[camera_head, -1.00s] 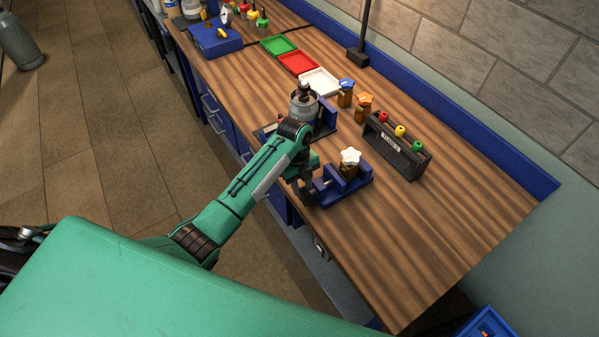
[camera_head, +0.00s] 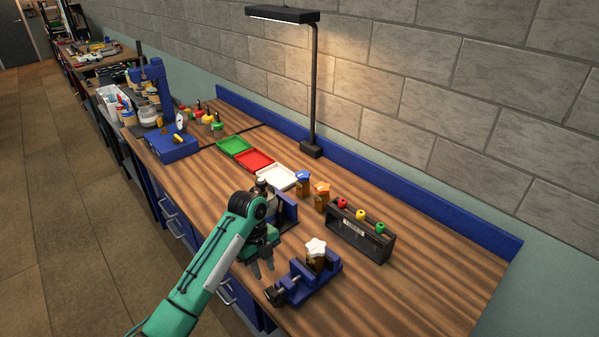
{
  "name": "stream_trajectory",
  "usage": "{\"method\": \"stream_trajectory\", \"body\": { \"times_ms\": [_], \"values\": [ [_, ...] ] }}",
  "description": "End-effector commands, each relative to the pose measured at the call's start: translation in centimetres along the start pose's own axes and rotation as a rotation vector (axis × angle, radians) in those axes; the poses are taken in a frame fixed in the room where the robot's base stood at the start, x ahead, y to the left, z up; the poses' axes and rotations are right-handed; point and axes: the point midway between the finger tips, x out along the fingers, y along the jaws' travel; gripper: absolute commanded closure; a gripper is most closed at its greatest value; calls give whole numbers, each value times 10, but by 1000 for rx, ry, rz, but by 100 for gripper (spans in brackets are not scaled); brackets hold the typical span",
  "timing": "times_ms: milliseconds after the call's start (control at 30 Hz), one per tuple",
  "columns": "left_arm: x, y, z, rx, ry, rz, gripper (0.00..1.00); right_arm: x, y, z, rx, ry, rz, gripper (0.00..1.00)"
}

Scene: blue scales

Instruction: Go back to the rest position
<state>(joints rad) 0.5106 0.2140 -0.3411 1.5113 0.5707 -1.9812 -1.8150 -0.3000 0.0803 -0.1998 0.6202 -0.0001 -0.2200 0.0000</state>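My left gripper (camera_head: 263,273) points down over the front part of the wooden bench (camera_head: 430,268), just left of a blue vise (camera_head: 325,280). Its two dark fingers look apart, with nothing seen between them. A jar with a white star-shaped top (camera_head: 316,248) stands upright in the vise. My green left arm comes in from the bottom left and partly hides a metal pot on a blue stand (camera_head: 288,211). My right gripper is not in view.
A dark rack with red, yellow and green knobs (camera_head: 360,231) stands right of the vise. Blue-topped (camera_head: 303,182) and orange-topped (camera_head: 321,197) jars, green (camera_head: 234,146), red (camera_head: 254,160) and white (camera_head: 277,178) trays and a lamp (camera_head: 312,150) stand behind. The bench's right end is clear.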

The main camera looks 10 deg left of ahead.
Motion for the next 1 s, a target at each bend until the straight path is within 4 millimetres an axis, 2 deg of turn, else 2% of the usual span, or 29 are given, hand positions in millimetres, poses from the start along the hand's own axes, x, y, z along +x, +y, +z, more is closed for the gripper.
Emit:
{"method": "stream_trajectory", "body": {
  "times_ms": [167, 267, 400, 600, 767, 900, 1000],
  "values": [
    [13, 8, -8, -65, -4, -12, 71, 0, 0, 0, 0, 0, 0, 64],
    [31, 24, -21, -190, -14, -35, 71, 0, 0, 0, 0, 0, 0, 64],
    [58, 54, -44, -433, -29, -87, 71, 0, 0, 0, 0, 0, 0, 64],
    [82, 103, -77, -813, -35, -178, 71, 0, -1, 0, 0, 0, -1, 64],
    [89, 147, -101, -1130, -30, -259, 71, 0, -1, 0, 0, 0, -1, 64],
    [85, 185, -119, -1399, -16, -335, 71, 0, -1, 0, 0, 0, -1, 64],
    [80, 207, -128, -1549, -7, -381, 71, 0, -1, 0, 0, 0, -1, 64]
  ]
}}
